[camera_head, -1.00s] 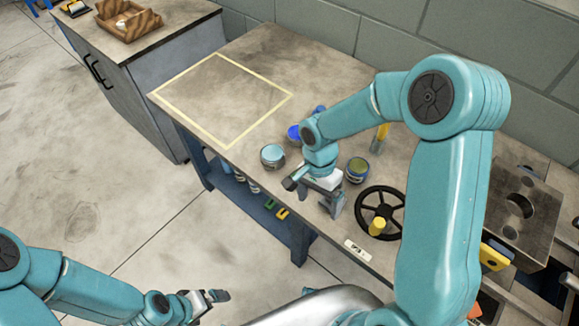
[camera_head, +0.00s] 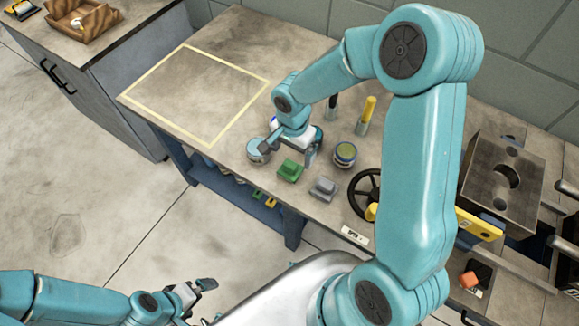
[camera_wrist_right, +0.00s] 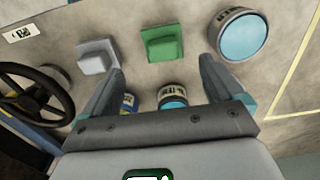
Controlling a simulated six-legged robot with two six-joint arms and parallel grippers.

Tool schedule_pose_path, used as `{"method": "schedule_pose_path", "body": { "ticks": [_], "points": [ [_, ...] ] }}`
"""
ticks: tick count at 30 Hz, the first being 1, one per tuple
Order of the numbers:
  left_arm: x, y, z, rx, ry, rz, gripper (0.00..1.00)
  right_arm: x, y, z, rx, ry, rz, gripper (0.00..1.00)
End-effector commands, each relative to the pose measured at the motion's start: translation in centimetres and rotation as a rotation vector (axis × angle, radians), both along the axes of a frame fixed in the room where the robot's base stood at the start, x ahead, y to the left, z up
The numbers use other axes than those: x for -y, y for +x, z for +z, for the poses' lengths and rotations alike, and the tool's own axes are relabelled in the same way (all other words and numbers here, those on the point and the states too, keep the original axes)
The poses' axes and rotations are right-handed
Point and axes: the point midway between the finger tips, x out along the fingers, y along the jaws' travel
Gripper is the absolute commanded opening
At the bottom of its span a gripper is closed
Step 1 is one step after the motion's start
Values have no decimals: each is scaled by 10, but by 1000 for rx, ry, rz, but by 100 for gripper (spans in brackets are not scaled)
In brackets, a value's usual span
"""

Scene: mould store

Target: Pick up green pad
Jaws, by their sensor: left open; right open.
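The green pad (camera_head: 290,171) lies on the workbench in front of my right gripper (camera_head: 289,152), left of a grey pad (camera_head: 323,189). In the right wrist view the green pad (camera_wrist_right: 164,44) shows just beyond and between the fingertips of my right gripper (camera_wrist_right: 160,68), which is open and empty. The grey pad (camera_wrist_right: 97,57) is beside the left finger there. My left gripper (camera_head: 203,289) is open and empty, low over the floor, away from the bench.
A light-blue-topped tin (camera_head: 258,150) stands left of the green pad; a green-topped tin (camera_head: 344,154) stands right. A black handwheel (camera_head: 364,190) and a metal block (camera_head: 503,180) are further right. A yellow-outlined area (camera_head: 200,95) of the bench is empty.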

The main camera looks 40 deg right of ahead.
Motion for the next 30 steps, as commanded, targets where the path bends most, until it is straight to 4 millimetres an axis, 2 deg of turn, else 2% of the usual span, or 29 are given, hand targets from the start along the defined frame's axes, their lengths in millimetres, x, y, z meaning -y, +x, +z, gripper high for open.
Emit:
{"method": "schedule_pose_path", "body": {
  "ticks": [3, 10, 16, 20, 26, 30],
  "points": [
    [0, 0, 0, 0, 0, 0, 100, 0, 1, -19, -2, -1, 2, 94],
    [0, 0, 3, 0, 0, 0, 100, -1, 4, -38, -3, 0, 3, 94],
    [0, 0, 7, 0, 0, 0, 100, -3, 8, -71, -3, 0, 3, 94],
    [0, 0, 7, 0, 0, 0, 100, -3, 8, -79, 0, 0, 2, 94],
    [0, 0, 7, 0, 0, 0, 100, -3, 8, -79, 1, -1, 2, 94],
    [0, 0, 7, 0, 0, 0, 100, -3, 8, -79, 1, -1, 3, 48]
  ]
}}
